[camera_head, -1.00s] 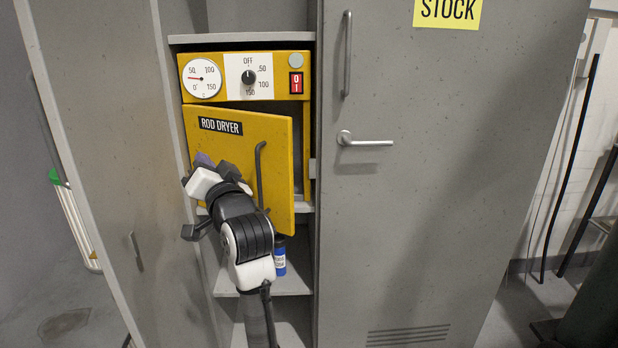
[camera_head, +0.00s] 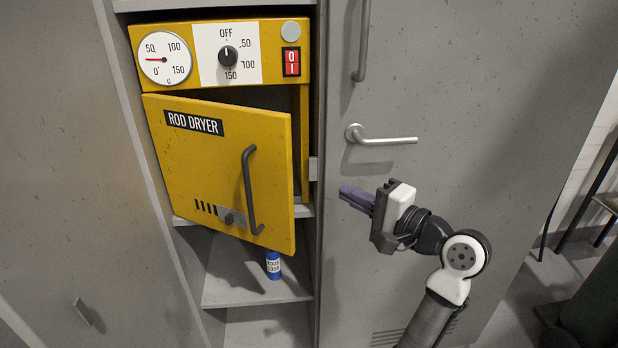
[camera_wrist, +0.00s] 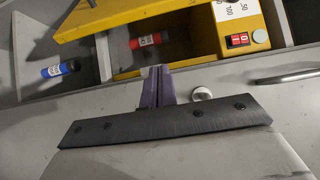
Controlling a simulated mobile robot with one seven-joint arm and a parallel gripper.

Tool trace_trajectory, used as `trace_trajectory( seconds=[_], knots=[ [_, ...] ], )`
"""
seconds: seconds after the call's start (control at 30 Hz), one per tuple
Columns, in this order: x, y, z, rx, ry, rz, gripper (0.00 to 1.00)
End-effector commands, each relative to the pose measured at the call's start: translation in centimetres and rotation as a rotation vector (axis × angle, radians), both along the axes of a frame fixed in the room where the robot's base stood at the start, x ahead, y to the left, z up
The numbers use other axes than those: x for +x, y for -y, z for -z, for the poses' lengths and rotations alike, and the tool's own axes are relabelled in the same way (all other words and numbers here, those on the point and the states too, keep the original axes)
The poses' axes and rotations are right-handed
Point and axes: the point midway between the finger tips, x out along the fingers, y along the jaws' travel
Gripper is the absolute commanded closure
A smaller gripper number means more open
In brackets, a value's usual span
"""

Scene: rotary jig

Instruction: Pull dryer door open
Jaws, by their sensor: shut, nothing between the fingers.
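The yellow dryer door (camera_head: 200,165), labelled ROD DRYER, stands ajar. Its right edge swings out from the yellow dryer body (camera_head: 184,82), leaving a dark gap. A dark bar handle (camera_head: 249,190) runs down its right side. My gripper (camera_head: 352,197) is shut and empty, its purple fingers pointing left, to the right of the door's free edge and apart from it. In the wrist view, the shut fingers (camera_wrist: 158,85) lie below the gap. The door (camera_wrist: 110,14) shows at upper left there, and a red container (camera_wrist: 146,40) shows inside the dryer.
A closed grey cabinet door (camera_head: 450,60) with a lever handle (camera_head: 385,136) stands behind my gripper. An open grey cabinet door (camera_head: 50,130) is at left. A blue bottle (camera_head: 273,265) stands on the shelf (camera_head: 225,285) below the dryer.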

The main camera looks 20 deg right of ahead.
Motion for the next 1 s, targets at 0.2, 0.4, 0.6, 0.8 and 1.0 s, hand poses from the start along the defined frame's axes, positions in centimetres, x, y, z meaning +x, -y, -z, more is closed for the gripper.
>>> trace_trajectory(
  seconds=[0.2, 0.4, 0.6, 0.8, 1.0],
  knots=[
    [2.7, -1.3, -0.2, 0.000, 0.000, -0.005, 1.00],
    [6.7, -3.1, -0.2, 0.000, -0.001, -0.005, 1.00],
    [8.1, -5.0, -0.2, -0.003, 0.000, 0.001, 1.00],
    [6.6, -6.5, -0.1, -0.002, 0.001, 0.001, 1.00],
    [6.2, -6.9, 0.0, -0.001, 0.000, 0.000, 1.00]
  ],
)
